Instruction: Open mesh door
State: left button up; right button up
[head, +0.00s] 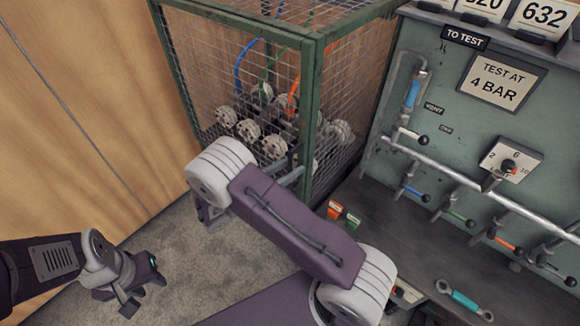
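The mesh cage has a green frame (309,110) and wire mesh sides, and stands at the top centre of the head view. Its left mesh panel (205,60) and right mesh panel (350,80) both appear closed; I cannot tell which is the door. A grey bar-like part shows low by the front post, partly behind my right arm. My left gripper (138,287) is low at the left, over the floor, its fingers apart and empty, well away from the cage.
Pale flanged parts (248,130) and coloured hoses are inside the cage. A green test panel (470,130) with a pipe, valves and a gauge knob stands at the right.

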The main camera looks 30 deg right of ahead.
grip_shut()
dwell(1.4)
